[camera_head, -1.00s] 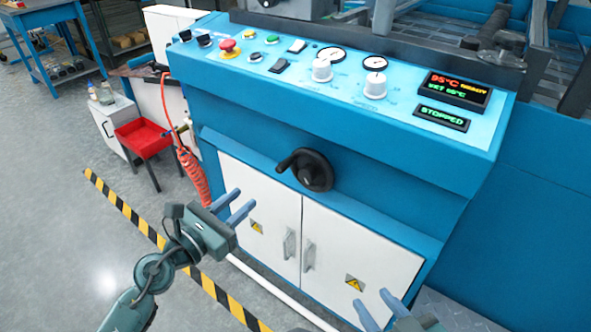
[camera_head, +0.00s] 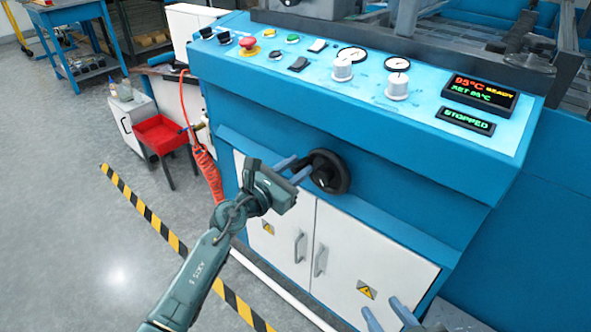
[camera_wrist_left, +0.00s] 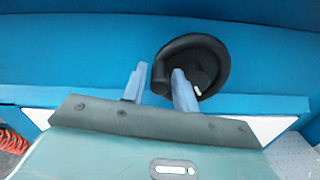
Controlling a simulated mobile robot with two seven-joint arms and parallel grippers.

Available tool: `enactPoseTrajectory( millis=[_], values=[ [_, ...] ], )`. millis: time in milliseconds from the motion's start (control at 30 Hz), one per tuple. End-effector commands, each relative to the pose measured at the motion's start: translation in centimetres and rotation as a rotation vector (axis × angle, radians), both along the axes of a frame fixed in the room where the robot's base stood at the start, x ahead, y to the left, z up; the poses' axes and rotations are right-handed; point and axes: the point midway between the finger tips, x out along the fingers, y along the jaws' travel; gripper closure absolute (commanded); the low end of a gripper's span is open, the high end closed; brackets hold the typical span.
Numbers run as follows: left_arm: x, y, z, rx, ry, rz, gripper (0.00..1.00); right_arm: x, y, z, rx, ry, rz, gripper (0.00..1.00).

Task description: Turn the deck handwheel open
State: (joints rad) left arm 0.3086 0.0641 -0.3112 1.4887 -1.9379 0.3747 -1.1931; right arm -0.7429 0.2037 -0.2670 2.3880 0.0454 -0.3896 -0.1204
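The black deck handwheel (camera_head: 333,176) is on the blue front of the machine, above the white cabinet doors. Its crank knob sticks out at the wheel's left side. My left gripper (camera_head: 298,166) is at that left side with its fingers apart. In the left wrist view the handwheel (camera_wrist_left: 208,52) is straight ahead, and the knob shows between the spread fingers of the left gripper (camera_wrist_left: 158,76). I cannot tell whether either finger touches it. My right gripper (camera_head: 388,314) is open and empty low in the head view, in front of the right cabinet door.
The sloping control panel (camera_head: 424,110) above the wheel has a red stop button (camera_head: 247,44), dials, knobs and a "STOPPED" display (camera_head: 465,121). A red hose (camera_head: 208,168) hangs at the machine's left. A red bin (camera_head: 160,134) stands beyond it. The striped floor to the left is open.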

Motion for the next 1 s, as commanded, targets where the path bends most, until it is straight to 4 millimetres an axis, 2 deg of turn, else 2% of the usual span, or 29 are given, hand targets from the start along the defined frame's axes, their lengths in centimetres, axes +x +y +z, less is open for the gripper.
enactPoseTrajectory(
  millis=[233,600,1000],
  values=[
    [0.08,-0.06,0.04,0.0,0.0,0.0,0.71,-0.02,0.08,-0.03,-0.002,0.001,0.003,0.64],
    [0.05,-0.03,0.03,-0.001,0.001,0.0,1.0,-0.01,0.07,-0.03,-0.002,0.0,0.003,0.64],
    [0.11,0.08,-0.29,-0.056,0.041,-0.001,1.0,0.03,0.01,0.23,0.0,-0.001,0.001,0.64]
  ],
)
